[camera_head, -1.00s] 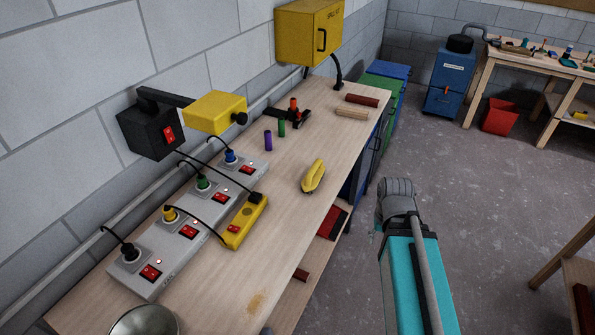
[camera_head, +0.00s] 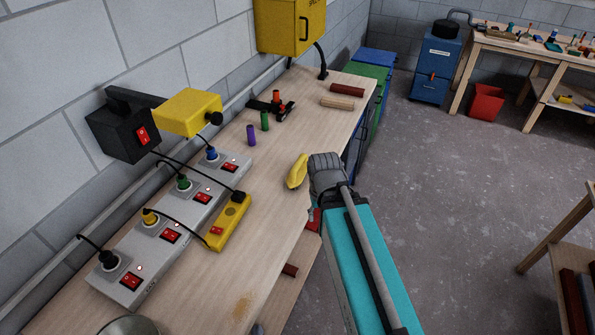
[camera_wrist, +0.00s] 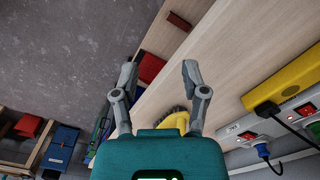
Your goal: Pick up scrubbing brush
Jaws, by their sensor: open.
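The scrubbing brush is a small yellow block (camera_head: 297,171) on the wooden workbench (camera_head: 262,215), near its right edge in the head view. In the wrist view its yellow body and dark bristles (camera_wrist: 177,120) show low between the fingers, partly hidden by my gripper's body. I cannot tell the exact gap.
A grey power strip (camera_head: 170,235) with plugs and a yellow box (camera_head: 230,221) lies left of the brush. The bench around the brush is clear.

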